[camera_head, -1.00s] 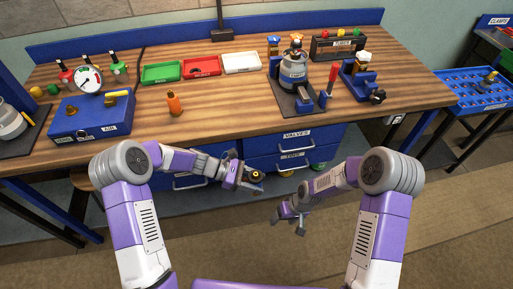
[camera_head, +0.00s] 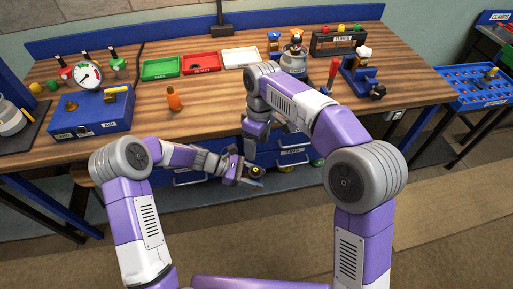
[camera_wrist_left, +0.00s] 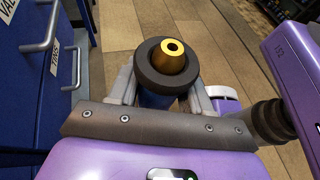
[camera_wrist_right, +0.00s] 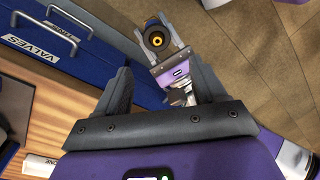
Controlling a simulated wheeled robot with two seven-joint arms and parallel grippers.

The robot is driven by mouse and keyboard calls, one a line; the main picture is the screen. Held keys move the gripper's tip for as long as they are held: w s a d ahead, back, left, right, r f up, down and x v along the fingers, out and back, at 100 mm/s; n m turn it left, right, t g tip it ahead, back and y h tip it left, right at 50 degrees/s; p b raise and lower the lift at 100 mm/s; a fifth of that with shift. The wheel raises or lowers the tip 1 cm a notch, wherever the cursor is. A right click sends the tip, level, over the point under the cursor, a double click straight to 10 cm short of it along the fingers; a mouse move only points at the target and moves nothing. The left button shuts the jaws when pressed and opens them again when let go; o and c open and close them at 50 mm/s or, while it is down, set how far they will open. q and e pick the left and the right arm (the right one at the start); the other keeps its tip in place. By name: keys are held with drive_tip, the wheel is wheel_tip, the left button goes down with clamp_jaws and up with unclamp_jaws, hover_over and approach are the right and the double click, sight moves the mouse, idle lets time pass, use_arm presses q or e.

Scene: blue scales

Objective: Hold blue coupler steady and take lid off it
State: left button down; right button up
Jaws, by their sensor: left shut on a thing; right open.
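My left gripper (camera_head: 243,178) is shut on the blue coupler (camera_wrist_left: 157,99), held in the air in front of the bench drawers. In the left wrist view a thick black ring (camera_wrist_left: 150,75) with a brass nose (camera_wrist_left: 172,54) sits on top of the coupler. I cannot tell which part is the lid. The fingers hide much of the blue body. In the right wrist view the coupler's dark round top (camera_wrist_right: 156,38) faces the camera. My right gripper (camera_wrist_right: 158,76) is open and empty, with the coupler beyond its fingertips, apart from them.
The wooden bench (camera_head: 205,112) and its blue drawers (camera_wrist_right: 84,45) stand close behind the grippers. Open floor (camera_head: 440,235) lies at right.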

sight(255, 171)
drive_tip(key=f, duration=0.4)
drive_tip(key=s+f, duration=0.1)
drive_tip(key=f, duration=0.6)
drive_tip(key=shift+s+a+f, duration=0.15)
drive_tip(key=shift+a+f, duration=0.2)
drive_tip(key=shift+c, duration=0.2)
drive_tip(key=shift+s+a, duration=0.1)
drive_tip(key=c, duration=1)
drive_tip(key=shift+r, duration=0.15)
drive_tip(key=shift+r, duration=1)
drive_tip(key=shift+w+d, duration=0.2)
drive_tip(key=shift+d, duration=0.05)
